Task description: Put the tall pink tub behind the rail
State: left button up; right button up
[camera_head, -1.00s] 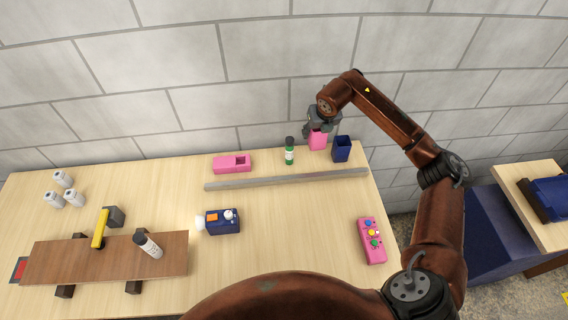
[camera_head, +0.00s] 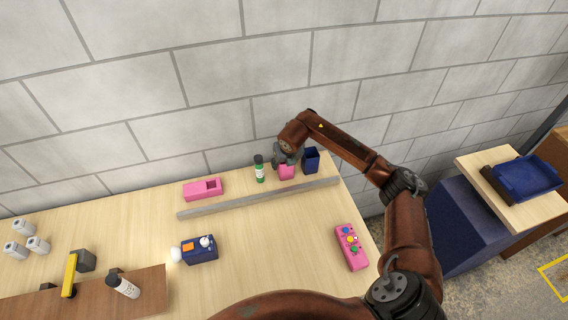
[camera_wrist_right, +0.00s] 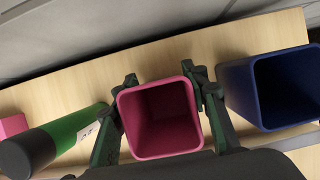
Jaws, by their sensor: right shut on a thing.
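The tall pink tub (camera_head: 286,173) is behind the rail (camera_head: 250,198), between a green bottle and a dark blue tub. My right gripper (camera_head: 287,160) is shut on it from above, one finger on each side. In the right wrist view the open, empty pink tub (camera_wrist_right: 160,145) stands between the fingers of the gripper (camera_wrist_right: 164,82). The tub looks upright and low, at or close to the table top; whether its base touches is hidden. My left gripper is not in view.
The green bottle (camera_head: 260,168) with a black cap and the dark blue tub (camera_head: 311,160) flank the pink tub closely. A pink box (camera_head: 203,189) lies behind the rail to the left. A blue device (camera_head: 200,250) and a pink button box (camera_head: 351,247) sit in front of it.

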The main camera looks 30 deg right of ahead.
jog(key=o, duration=1.1)
jog(key=v, duration=1.2)
jog(key=shift+s+a, duration=0.1)
